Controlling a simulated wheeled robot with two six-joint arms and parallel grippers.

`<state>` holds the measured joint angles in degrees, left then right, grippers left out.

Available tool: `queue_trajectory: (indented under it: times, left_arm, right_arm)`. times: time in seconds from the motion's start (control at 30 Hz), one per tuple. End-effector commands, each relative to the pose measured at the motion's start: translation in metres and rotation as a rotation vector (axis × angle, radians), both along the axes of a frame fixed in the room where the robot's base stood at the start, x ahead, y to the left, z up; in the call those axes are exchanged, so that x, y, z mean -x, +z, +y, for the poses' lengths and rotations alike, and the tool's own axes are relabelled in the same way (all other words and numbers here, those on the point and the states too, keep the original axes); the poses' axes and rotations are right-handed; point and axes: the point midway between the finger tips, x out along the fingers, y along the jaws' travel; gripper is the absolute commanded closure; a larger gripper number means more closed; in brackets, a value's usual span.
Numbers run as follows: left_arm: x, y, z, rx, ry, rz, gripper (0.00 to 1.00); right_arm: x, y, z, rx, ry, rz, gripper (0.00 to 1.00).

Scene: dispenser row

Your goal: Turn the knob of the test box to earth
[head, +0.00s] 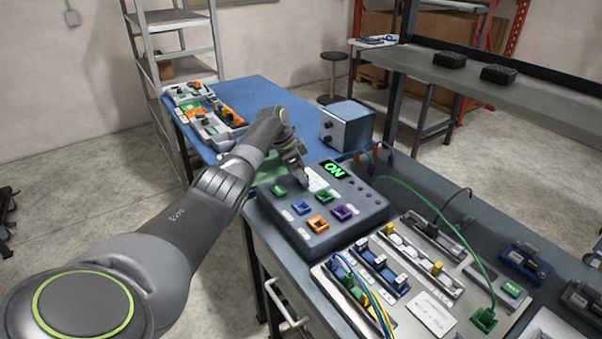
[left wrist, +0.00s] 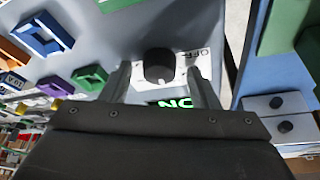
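The grey test box (head: 345,218) sits on the blue bench with a lit green ON display (head: 333,169) and several coloured sockets. Its round black knob (left wrist: 159,67) shows in the left wrist view on a white plate (left wrist: 190,62), where OFF can be read at the right; I cannot read an earth mark. My left gripper (head: 303,180) is over the box's back-left part and hides the knob in the head view. In the left wrist view the left gripper (left wrist: 160,84) is open, one finger on each side of the knob, with gaps showing. My right gripper is not in view.
A blue-grey box with dark knobs (head: 347,126) stands behind the test box. Racks with coloured cables (head: 360,290) lie in front, and a green cable (head: 478,262) arcs at the right. Trays of parts (head: 205,112) lie at the far left of the bench.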

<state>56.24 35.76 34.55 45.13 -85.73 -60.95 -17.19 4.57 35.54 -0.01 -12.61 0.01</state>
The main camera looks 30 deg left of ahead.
Motion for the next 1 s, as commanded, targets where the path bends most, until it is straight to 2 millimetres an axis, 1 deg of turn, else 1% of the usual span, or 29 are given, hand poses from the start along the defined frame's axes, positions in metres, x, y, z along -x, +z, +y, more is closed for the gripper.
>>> queue_trajectory:
  times: [0.27, 0.37, 0.43, 0.57, 0.8, 1.0]
  left_arm:
    - [0.001, 0.002, 0.001, 0.001, 0.0, 0.001, 0.45]
    - [0.003, 0.01, 0.004, 0.0, 0.0, -0.001, 0.45]
    - [0.006, 0.019, 0.006, 0.0, -0.001, -0.002, 0.45]
    - [0.013, 0.044, 0.015, -0.003, 0.001, -0.004, 0.45]
    - [0.029, 0.1, 0.031, -0.002, 0.001, -0.004, 0.45]
    - [0.041, 0.137, 0.041, -0.001, 0.001, -0.001, 0.45]
  right_arm:
    - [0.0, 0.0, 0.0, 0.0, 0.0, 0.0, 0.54]
    - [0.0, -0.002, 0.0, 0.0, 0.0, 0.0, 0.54]
    - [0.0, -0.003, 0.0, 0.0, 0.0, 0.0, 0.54]
    - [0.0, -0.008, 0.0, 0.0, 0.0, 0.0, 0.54]
    - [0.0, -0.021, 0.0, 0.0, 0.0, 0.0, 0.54]
    - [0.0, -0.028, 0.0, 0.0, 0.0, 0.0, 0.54]
